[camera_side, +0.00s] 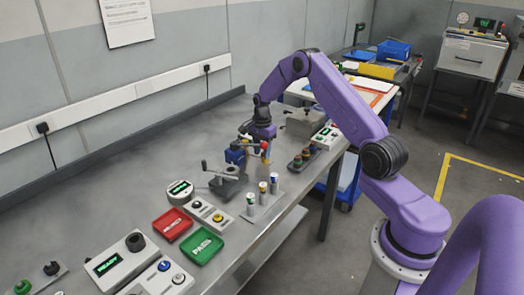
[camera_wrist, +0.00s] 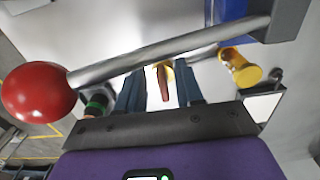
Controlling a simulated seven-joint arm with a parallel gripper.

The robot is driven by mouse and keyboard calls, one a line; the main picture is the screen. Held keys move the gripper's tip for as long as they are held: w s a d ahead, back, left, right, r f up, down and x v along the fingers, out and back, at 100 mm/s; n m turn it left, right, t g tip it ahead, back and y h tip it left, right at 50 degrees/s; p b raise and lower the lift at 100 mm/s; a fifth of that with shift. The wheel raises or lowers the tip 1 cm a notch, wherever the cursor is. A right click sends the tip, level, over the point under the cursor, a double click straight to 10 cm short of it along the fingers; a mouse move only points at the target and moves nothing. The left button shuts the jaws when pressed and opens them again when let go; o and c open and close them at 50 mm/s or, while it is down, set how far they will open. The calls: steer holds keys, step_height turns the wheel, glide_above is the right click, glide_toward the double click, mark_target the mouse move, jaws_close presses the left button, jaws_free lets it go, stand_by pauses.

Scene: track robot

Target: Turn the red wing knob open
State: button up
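A narrow dark-red piece, which looks like the red wing knob (camera_wrist: 164,84), shows in the wrist view on a yellow fitting. My gripper (camera_wrist: 160,85) has one blue finger on each side of it, with visible gaps, so it is open and not holding it. In the side view my gripper (camera_side: 263,146) is low over the bench by the blue block (camera_side: 235,153); its fingertips are too small to make out, and I cannot single out the knob there.
A metal lever with a red ball (camera_wrist: 38,92) crosses close in front of my fingers in the wrist view. A yellow cylinder (camera_wrist: 241,68) is to their right. A grey crank device (camera_side: 226,180) and a battery rack (camera_side: 262,200) stand nearby on the bench.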

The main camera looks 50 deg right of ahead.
steer(key=shift+f, duration=0.1)
jaws_close()
stand_by(0.3)
steer(key=n, duration=0.3)
steer(key=shift+s+n, duration=0.35)
steer(key=shift+n, duration=0.05)
steer(key=n, duration=0.4)
steer(key=shift+s+d+n, duration=0.25)
steer(key=shift+s+n, duration=0.05)
steer(key=shift+s, duration=0.05)
steer(key=n, duration=0.4)
steer(key=shift+s+d, duration=0.25)
steer(key=shift+d, duration=0.15)
steer(key=n, duration=0.5)
steer(key=shift+s+d, duration=0.1)
steer(key=shift+d, duration=0.3)
steer(key=shift+n, duration=0.4)
